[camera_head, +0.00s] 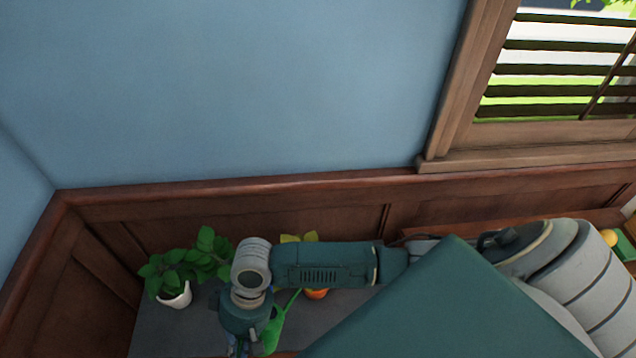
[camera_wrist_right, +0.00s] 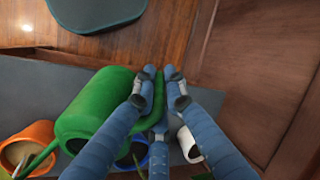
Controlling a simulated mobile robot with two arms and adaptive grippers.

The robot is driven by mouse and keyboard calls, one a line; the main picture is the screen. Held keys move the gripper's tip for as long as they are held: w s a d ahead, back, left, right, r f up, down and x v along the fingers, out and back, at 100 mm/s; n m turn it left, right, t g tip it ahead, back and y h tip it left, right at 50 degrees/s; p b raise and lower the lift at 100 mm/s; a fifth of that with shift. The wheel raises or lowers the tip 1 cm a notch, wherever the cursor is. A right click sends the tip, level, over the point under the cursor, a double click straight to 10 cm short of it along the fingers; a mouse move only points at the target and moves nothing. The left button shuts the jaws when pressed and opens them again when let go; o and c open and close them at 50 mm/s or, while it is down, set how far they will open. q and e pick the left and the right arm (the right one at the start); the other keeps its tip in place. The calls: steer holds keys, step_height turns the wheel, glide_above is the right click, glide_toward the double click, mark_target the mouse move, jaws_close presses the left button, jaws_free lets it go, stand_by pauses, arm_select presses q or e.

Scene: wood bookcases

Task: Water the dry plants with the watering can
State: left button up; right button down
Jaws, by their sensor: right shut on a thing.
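My right gripper (camera_wrist_right: 160,88) is shut on the handle of the green watering can (camera_wrist_right: 88,118); in the head view the can (camera_head: 283,322) shows beside my right wrist, partly hidden by it. A leafy green plant (camera_head: 186,266) grows in a white pot (camera_head: 177,297) to the left of my right arm. An orange pot (camera_head: 316,294) shows below my forearm, and yellow leaves (camera_head: 299,237) rise behind it. In the wrist view an orange pot (camera_wrist_right: 38,134), a blue pot (camera_wrist_right: 135,152) and a white pot (camera_wrist_right: 187,146) lie beyond the can. My left gripper is not in view.
The pots stand on a dark grey surface (camera_head: 160,330) against brown wood panelling (camera_head: 330,229). A blue wall is above, with a window (camera_head: 560,75) at the upper right. A yellow round thing (camera_head: 609,237) is at the far right.

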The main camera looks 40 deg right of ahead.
steer(key=shift+w+d+r, duration=0.1)
steer(key=shift+r, duration=0.45)
steer(key=shift+r, duration=0.2)
steer(key=shift+r, duration=0.25)
stand_by(0.7)
steer(key=shift+d+r, duration=0.1)
steer(key=shift+r, duration=0.15)
